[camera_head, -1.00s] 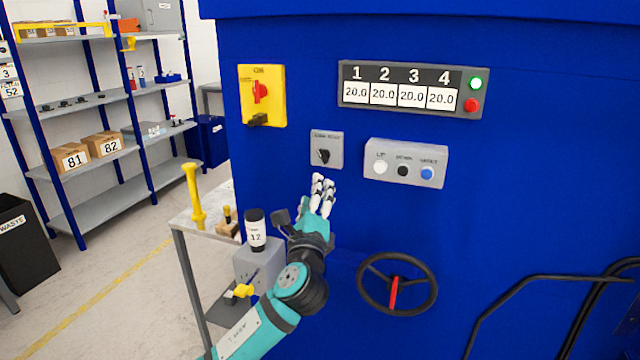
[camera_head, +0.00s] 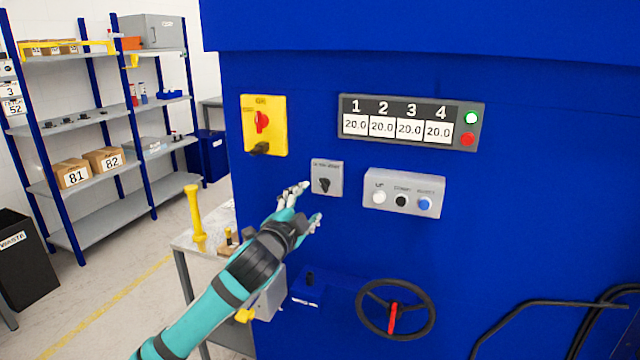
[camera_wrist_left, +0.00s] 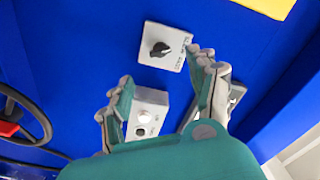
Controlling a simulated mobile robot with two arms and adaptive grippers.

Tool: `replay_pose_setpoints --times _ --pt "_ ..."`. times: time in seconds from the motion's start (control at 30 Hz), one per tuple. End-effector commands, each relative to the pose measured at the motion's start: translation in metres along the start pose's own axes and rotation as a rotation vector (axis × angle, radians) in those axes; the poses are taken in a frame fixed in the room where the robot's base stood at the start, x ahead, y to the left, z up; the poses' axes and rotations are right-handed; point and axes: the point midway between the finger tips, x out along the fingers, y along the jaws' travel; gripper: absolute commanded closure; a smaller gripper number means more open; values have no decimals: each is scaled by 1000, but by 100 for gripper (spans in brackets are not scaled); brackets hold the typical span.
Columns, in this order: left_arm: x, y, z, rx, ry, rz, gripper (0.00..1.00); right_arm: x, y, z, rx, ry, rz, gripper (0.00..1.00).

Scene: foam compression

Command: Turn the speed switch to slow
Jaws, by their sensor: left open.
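The speed switch (camera_head: 325,185) is a black rotary knob on a small grey plate (camera_head: 338,166) on the blue machine front. Its label is too small to read surely. The knob also shows in the left wrist view (camera_wrist_left: 160,49), on its grey plate near the top middle. My left gripper (camera_head: 311,203) is open and empty, just below and left of the switch. In the left wrist view its two spread fingers (camera_wrist_left: 160,67) point toward the knob, with the knob beyond their tips. They look apart from it. My right gripper is not in view.
A grey box with white, black and blue buttons (camera_head: 403,192) sits right of the switch. A yellow panel with a red switch (camera_head: 262,122) is up and left. A display (camera_head: 411,119) is above, a black handwheel (camera_head: 396,309) below. A table (camera_head: 195,240) stands at left.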

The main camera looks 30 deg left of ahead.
Motion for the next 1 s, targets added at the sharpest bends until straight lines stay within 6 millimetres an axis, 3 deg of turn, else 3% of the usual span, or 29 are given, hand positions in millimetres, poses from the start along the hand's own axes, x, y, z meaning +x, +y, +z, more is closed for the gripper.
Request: replay_pose_setpoints --times 0.2,0.4,0.6,0.87,1.0 --pt "48 -3 -2 -3 -1 0 40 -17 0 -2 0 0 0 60" --pt "78 -2 -1 0 0 0 40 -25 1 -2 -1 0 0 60" --pt "91 0 -1 1 1 0 40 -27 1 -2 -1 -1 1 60" --pt "92 1 0 1 1 0 40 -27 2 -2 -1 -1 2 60" --pt "92 1 0 1 1 0 55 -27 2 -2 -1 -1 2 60"
